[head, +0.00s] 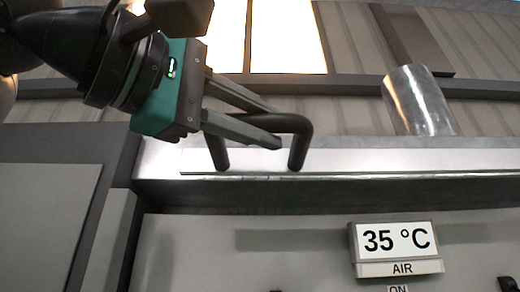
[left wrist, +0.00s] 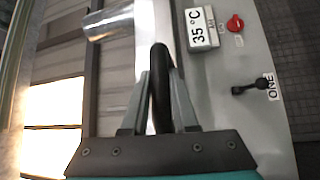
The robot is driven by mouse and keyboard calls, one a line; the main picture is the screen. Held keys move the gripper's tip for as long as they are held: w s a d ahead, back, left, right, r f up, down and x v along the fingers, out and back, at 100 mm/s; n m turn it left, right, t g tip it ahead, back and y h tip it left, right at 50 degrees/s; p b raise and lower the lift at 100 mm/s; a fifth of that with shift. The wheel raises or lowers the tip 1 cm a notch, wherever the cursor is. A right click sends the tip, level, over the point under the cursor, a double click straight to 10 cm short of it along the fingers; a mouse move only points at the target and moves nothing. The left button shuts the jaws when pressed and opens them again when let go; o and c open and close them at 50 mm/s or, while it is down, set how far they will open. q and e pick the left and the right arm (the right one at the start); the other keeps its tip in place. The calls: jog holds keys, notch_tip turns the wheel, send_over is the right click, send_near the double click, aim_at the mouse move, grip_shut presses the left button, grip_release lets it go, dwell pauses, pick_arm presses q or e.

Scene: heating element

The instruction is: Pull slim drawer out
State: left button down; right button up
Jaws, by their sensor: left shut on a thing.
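The slim drawer (head: 380,160) is a narrow pale metal front running across the top of the grey cabinet. A black bar handle (head: 299,148) stands out from it. My left gripper (head: 278,127) comes in from the upper left with its two fingers on either side of the handle bar. In the left wrist view the handle (left wrist: 161,88) runs between the two fingers of the left gripper (left wrist: 161,100), which is shut on it. The drawer's inside is hidden. My right gripper is not in view.
A display reading 35 °C (head: 395,243) is on the panel below the drawer. A metal pipe (head: 418,100) rises behind it to the right. A red knob (left wrist: 235,23) and a black lever switch (left wrist: 250,88) show in the left wrist view.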

pick_arm(q)
jog(key=c, duration=0.7)
grip_release()
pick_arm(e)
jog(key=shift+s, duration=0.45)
pick_arm(q)
jog(key=shift+b+v, duration=1.65)
jog(key=shift+v, duration=6)
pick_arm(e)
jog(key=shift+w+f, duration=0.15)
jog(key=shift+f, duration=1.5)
pick_arm(q)
jog(key=shift+w+a, duration=0.1)
